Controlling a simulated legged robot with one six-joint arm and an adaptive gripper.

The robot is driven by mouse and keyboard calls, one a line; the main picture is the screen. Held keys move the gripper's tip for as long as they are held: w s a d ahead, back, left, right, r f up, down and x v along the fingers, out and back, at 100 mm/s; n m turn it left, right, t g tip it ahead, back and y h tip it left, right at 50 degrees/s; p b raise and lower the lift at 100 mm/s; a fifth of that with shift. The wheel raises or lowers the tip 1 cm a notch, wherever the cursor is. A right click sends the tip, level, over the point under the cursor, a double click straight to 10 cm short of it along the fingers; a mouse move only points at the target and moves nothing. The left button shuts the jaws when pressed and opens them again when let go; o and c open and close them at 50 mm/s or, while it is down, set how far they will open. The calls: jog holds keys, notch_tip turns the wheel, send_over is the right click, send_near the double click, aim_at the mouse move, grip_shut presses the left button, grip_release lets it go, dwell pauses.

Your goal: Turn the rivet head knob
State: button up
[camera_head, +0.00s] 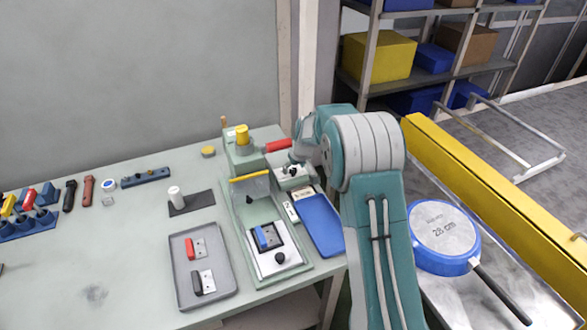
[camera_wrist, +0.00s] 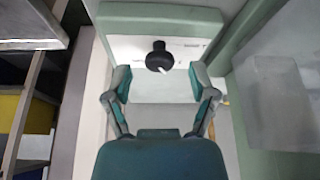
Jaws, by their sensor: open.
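A black round knob with a white pointer mark (camera_wrist: 159,57) sits on a white panel (camera_wrist: 118,46) of a pale green housing in the wrist view. The pointer slants toward the lower right. My gripper (camera_wrist: 161,82) is open, with one finger on each side of the space just below the knob in the picture. The fingers look apart from the knob, and nothing is between them. In the head view the knob (camera_head: 293,170) shows small on the machine's white-topped box, beside my arm's end. My fingers are hard to make out there.
The green machine (camera_head: 238,205) carries a yellow-capped post, a red handle (camera_head: 278,145) and a clear guard. A blue tray (camera_head: 321,224) and a grey tray (camera_head: 180,290) lie nearby. A blue pan (camera_head: 443,262) rests on the conveyor at right.

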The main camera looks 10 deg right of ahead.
jog(key=shift+w+f, duration=0.15)
jog(key=shift+f, duration=0.3)
grip_shut()
jog(key=shift+n, duration=0.4)
jog(key=n+y, duration=0.1)
jog(key=n, duration=0.1)
jog(key=n+g, duration=0.1)
jog(key=n, duration=0.1)
jog(key=shift+d+f+n+y, duration=0.1)
jog(key=shift+n+y, duration=0.3)
jog(key=n+g, duration=0.1)
jog(key=n, duration=0.2)
jog(key=n+g+y, duration=0.1)
jog(key=n, duration=0.2)
jog(key=shift+w+d, duration=0.1)
jog(key=shift+w, duration=0.05)
jog(key=shift+n, duration=0.3)
